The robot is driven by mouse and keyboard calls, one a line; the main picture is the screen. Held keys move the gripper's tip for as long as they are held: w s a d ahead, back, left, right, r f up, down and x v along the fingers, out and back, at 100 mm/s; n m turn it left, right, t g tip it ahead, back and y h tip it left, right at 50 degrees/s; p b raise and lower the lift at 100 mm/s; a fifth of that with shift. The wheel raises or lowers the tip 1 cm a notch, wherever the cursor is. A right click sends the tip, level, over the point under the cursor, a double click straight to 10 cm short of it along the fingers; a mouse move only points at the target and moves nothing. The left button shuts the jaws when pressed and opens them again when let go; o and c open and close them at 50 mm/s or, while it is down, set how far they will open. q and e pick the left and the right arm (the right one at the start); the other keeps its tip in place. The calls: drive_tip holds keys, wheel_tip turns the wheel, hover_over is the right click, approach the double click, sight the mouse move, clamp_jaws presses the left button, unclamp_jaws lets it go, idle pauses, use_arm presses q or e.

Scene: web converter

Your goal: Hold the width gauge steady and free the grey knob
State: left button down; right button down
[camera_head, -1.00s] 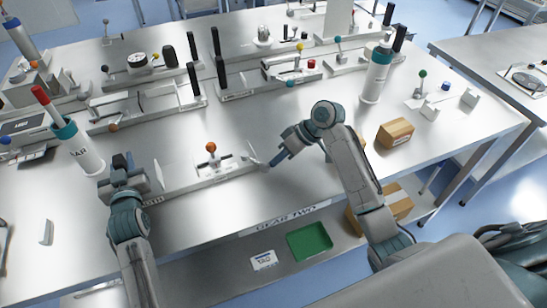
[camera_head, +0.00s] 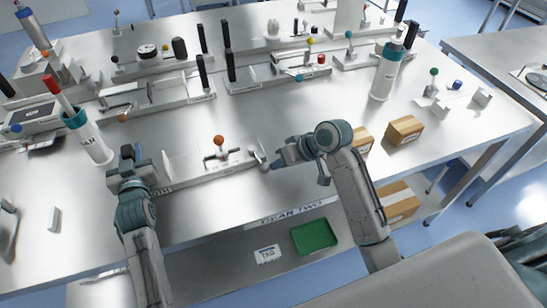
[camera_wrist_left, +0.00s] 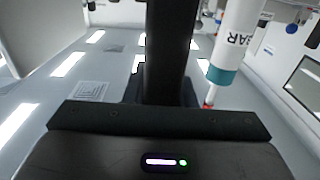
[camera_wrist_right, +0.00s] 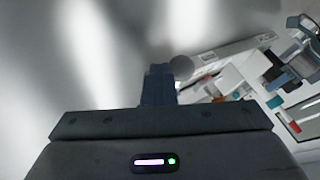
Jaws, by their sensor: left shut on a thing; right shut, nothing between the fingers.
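The width gauge (camera_head: 215,169) is a low metal bench device with an orange ball-topped lever (camera_head: 219,140). My left gripper (camera_head: 130,158) is at its left end. In the left wrist view it is shut on a thick black upright post (camera_wrist_left: 172,50). I cannot see how this post joins the gauge. The grey knob (camera_wrist_right: 182,68) is a small round ball in the right wrist view, at the gauge's right end. My right gripper (camera_head: 277,162) is shut and empty, its blue fingertips (camera_wrist_right: 158,84) close beside the knob. Whether they touch it is unclear.
Two cardboard boxes (camera_head: 404,130) (camera_head: 363,139) sit right of my right arm. White bottles with teal collars (camera_head: 385,75) (camera_head: 95,146) stand on the bench. Similar devices with black posts (camera_head: 203,77) fill the back. A green tray (camera_head: 315,236) lies on the lower shelf.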

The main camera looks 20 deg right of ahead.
sight(264, 172)
use_arm(q)
drive_tip(key=shift+s+f, duration=0.1)
drive_tip(key=shift+f, duration=0.6)
use_arm(e)
drive_tip(key=a+m+t+h, duration=0.1)
drive_tip(key=a+m, duration=0.1)
drive_tip(key=s+a+m+t, duration=0.1)
drive_tip(key=m, duration=0.1)
drive_tip(key=shift+s+a+h, duration=0.2)
drive_tip(key=shift+a+h, duration=0.2)
drive_tip(key=shift+a, duration=1.1)
use_arm(q)
drive_tip(key=shift+d, duration=0.15)
use_arm(e)
drive_tip(key=shift+s+a+f, duration=0.1)
drive_tip(key=shift+a, duration=0.1)
drive_tip(key=d, duration=0.1)
drive_tip(key=s+d, duration=0.2)
drive_tip(key=shift+d+f, duration=0.25)
drive_tip(key=shift+f, duration=0.05)
drive_tip(key=a+v, duration=0.1)
drive_tip(key=v, duration=0.9)
drive_tip(key=shift+s, duration=0.5)
use_arm(q)
drive_tip(key=shift+r+p, duration=0.3)
drive_tip(key=shift+p, duration=0.15)
use_arm(e)
drive_tip(key=shift+r, duration=0.55)
